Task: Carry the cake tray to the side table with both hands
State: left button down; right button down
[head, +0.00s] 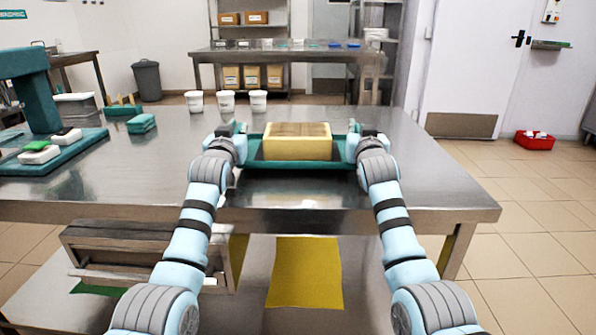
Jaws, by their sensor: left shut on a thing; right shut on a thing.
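The cake tray (253,164) is green, with a yellow rectangular cake (297,148) on it. It is level at the front part of a steel table (420,178), and I cannot tell whether it touches the top. My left gripper (238,140) is shut on the tray's left end. My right gripper (355,142) is shut on its right end. The fingertips are partly hidden by the wrists. Another steel table (290,52) stands at the back; I cannot tell which table is the side table.
Three white tubs (226,101) stand behind the tray. A green scale-like device (40,110) with small packs is at the left. A red bin (534,141) is on the floor at right, where tiles are mostly clear.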

pick_arm(q)
jog(key=shift+d+r, duration=0.15)
pick_arm(e)
jog(key=shift+a+r, duration=0.15)
pick_arm(q)
jog(key=c, duration=1.6)
grip_release()
jog(key=shift+s, duration=0.15)
pick_arm(e)
jog(key=c, duration=1.6)
grip_release()
jog(key=shift+s, duration=0.15)
pick_arm(q)
jog(key=shift+s, duration=0.1)
jog(key=s, duration=1.1)
jog(key=shift+s+a+p, duration=0.3)
jog(key=shift+a, duration=0.05)
pick_arm(e)
jog(key=shift+r, duration=0.2)
pick_arm(q)
jog(key=shift+s, duration=0.1)
pick_arm(e)
jog(key=shift+s, duration=0.25)
jog(key=s, duration=1.1)
jog(key=shift+s+a, duration=0.15)
jog(key=shift+s, duration=0.1)
jog(key=shift+f, duration=0.1)
